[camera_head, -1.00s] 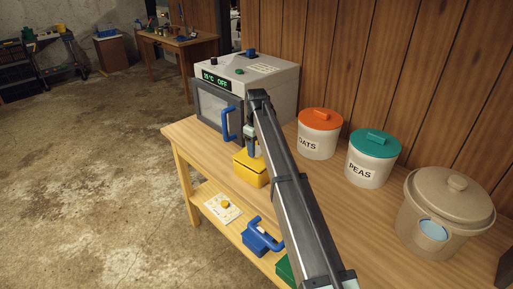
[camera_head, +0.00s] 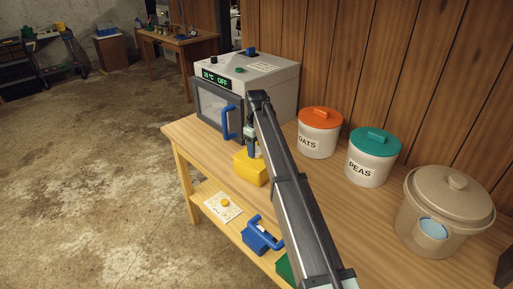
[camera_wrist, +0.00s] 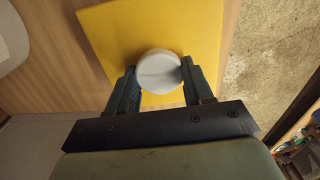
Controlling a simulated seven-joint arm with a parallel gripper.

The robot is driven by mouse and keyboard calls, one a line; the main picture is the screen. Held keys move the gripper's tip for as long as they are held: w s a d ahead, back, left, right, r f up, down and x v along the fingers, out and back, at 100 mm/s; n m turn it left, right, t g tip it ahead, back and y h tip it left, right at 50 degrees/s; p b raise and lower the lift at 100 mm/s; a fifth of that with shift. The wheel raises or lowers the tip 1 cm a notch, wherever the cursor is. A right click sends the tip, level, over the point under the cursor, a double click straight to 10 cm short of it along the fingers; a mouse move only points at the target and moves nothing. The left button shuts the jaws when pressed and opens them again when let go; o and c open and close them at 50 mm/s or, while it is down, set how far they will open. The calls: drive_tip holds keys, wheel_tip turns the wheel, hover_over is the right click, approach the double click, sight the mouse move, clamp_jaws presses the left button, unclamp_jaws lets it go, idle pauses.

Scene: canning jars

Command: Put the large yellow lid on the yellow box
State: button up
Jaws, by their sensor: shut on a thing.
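The yellow box (camera_head: 249,172) stands on the workbench in front of the grey oven, partly hidden by my arm. A flat square yellow lid (camera_wrist: 205,35) fills the upper middle of the wrist view, with a pale round knob (camera_wrist: 159,71) on it. My gripper (camera_wrist: 156,80) is shut on the knob, one finger on each side. In the head view my gripper (camera_head: 252,152) points down right over the box. The lid lies at or just over the box top; I cannot tell whether it is fully seated.
The grey oven (camera_head: 270,84) with a blue-handled door (camera_head: 212,105) stands behind. An oats jar (camera_head: 318,140) and a peas jar (camera_head: 368,170) stand to the right, with a large beige pot (camera_head: 440,225). A blue handled box (camera_head: 258,240) and a paper sheet (camera_head: 217,210) lie on the lower shelf.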

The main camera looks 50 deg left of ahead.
drive_tip(key=o, duration=1.1)
drive_tip(key=shift+o, duration=0.2)
drive_tip(key=shift+r, duration=0.15)
wheel_tip(320, 180, up, 14)
drive_tip(key=shift+f, duration=0.25)
